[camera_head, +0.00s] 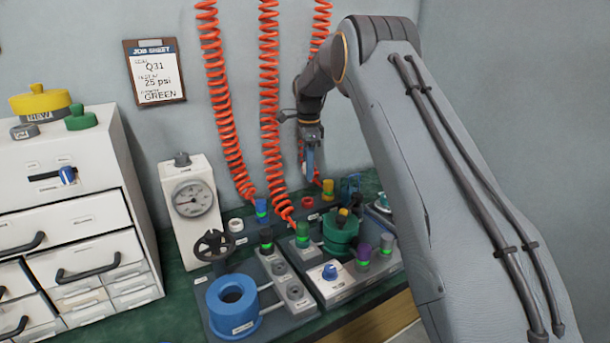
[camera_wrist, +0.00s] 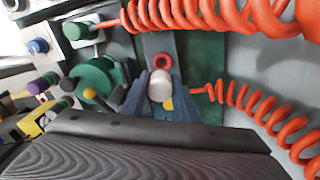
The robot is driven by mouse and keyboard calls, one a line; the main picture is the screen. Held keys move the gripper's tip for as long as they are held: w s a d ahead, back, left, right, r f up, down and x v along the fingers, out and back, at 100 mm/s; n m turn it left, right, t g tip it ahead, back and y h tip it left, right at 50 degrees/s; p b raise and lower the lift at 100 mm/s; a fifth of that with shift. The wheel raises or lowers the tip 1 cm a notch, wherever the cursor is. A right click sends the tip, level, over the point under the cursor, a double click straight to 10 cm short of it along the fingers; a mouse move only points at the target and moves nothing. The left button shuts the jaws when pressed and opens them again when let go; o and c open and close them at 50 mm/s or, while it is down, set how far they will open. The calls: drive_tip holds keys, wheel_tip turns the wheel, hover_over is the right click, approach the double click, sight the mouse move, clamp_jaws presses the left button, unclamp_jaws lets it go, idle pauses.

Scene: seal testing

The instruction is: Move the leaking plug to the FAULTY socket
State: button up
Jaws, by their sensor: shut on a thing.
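My gripper (camera_head: 311,172) hangs above the back of the green bench, pointing down. Its blue fingers (camera_wrist: 150,98) are shut on a small white rounded piece (camera_wrist: 161,85), held clear of the bench. Whether this is the leaking plug I cannot tell. The green plug also shows in the wrist view (camera_wrist: 76,31). I cannot read which socket is labelled FAULTY.
A green round fixture (camera_head: 341,236), a blue ring fixture (camera_head: 230,306) and a black handwheel (camera_head: 214,246) stand on the bench. A gauge box (camera_head: 188,203) and white drawers (camera_head: 75,210) are at left. A red ring (camera_head: 308,202) lies below my gripper. Orange hoses (camera_head: 270,100) hang close beside it.

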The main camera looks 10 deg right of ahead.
drive_tip(key=shift+w+f+b, duration=0.3)
drive_tip(key=shift+w+f, duration=0.1)
drive_tip(key=shift+f, duration=0.15)
drive_tip(key=shift+f+b, duration=1.1)
drive_tip(key=shift+f, duration=1.55)
drive_tip(key=shift+p, duration=0.35)
drive_tip(key=shift+f, duration=1.45)
drive_tip(key=o, duration=1.2)
wheel_tip(320, 180, up, 8)
drive_tip(key=shift+s+f, duration=0.1)
